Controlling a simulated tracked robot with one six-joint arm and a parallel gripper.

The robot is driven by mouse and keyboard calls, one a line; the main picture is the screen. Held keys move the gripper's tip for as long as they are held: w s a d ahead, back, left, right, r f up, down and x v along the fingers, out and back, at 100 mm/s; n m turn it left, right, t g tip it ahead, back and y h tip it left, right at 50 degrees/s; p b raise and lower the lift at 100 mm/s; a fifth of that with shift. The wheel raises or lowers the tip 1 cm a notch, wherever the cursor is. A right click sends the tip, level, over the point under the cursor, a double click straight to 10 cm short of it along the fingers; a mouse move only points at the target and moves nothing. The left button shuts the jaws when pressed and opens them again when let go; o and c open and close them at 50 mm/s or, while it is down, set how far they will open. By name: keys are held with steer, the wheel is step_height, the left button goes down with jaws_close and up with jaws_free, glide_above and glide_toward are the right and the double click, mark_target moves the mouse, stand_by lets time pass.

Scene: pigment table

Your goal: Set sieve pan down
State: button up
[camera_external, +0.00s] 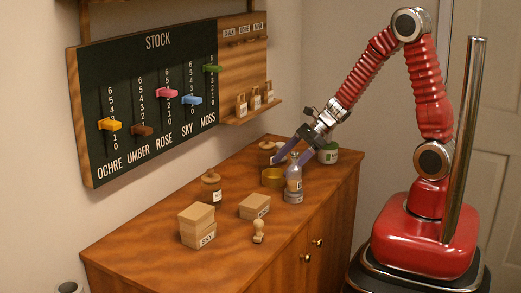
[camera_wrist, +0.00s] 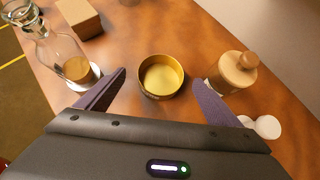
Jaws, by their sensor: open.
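The sieve pan, a round brass-coloured dish with a pale yellow inside, stands upright on the wooden cabinet top; it shows in the external view (camera_external: 272,178) and in the wrist view (camera_wrist: 163,76). My gripper (camera_external: 287,162) is open, its purple fingers apart. In the wrist view the fingertips (camera_wrist: 160,77) appear on either side of the pan, with clear gaps to its rim. The pan looks empty of objects. I cannot tell the exact height of the fingertips above the top.
A clear glass bottle (camera_external: 294,182) stands close right of the pan in the external view. A tan jar (camera_wrist: 233,72) stands beside the right finger in the wrist view. Cardboard boxes (camera_external: 197,224), a dark jar (camera_external: 211,189) and a wooden stamp (camera_external: 258,233) stand nearer the front.

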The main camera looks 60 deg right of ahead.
mark_target(274, 174)
steer(key=shift+w+a+f, duration=0.1)
steer(key=shift+f, duration=0.05)
steer(key=shift+x, duration=2.55)
steer(key=shift+w, duration=0.1)
steer(key=shift+c, duration=0.2)
steer(key=c, duration=1.3)
steer(key=shift+r, duration=5.05)
